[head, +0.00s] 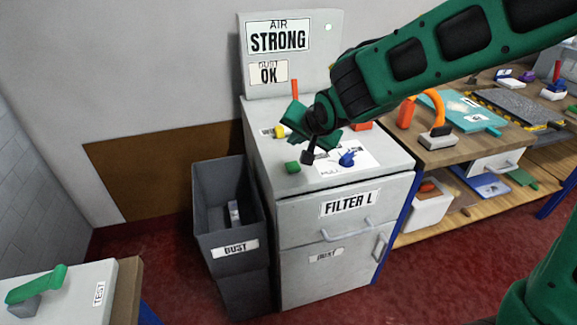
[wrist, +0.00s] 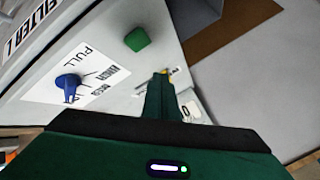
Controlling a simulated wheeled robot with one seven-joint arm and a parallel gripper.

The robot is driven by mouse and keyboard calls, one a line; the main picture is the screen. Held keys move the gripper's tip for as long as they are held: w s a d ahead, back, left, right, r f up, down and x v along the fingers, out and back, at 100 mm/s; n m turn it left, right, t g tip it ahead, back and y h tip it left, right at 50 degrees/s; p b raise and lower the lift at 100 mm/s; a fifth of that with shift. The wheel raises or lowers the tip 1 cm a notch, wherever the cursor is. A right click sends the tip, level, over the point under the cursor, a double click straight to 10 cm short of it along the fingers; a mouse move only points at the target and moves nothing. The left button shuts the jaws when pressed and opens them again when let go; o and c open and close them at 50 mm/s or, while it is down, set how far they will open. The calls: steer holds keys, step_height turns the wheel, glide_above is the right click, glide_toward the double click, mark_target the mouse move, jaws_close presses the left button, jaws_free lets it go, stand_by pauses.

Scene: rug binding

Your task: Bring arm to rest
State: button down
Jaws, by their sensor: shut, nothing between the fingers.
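My gripper (head: 308,155) is at the end of my green arm, above the top of the grey filter cabinet (head: 278,240). Its fingers are shut with nothing between them; they also show as a green and black stub in the wrist view (wrist: 162,90). Below and around it on the cabinet top are a green knob (head: 292,167), a blue knob (head: 348,158) and a yellow knob (head: 279,132). The green knob (wrist: 137,39) and the blue knob (wrist: 69,83) show in the wrist view, apart from the fingers.
A panel reading AIR STRONG (head: 280,38) and DUST OK rises behind the cabinet. A red lever (head: 295,89) stands near it. A dark dust bin (head: 227,215) is left of the cabinet. A wooden bench (head: 455,150) with tools is on the right. Red floor lies in front.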

steer(key=shift+r, duration=0.55)
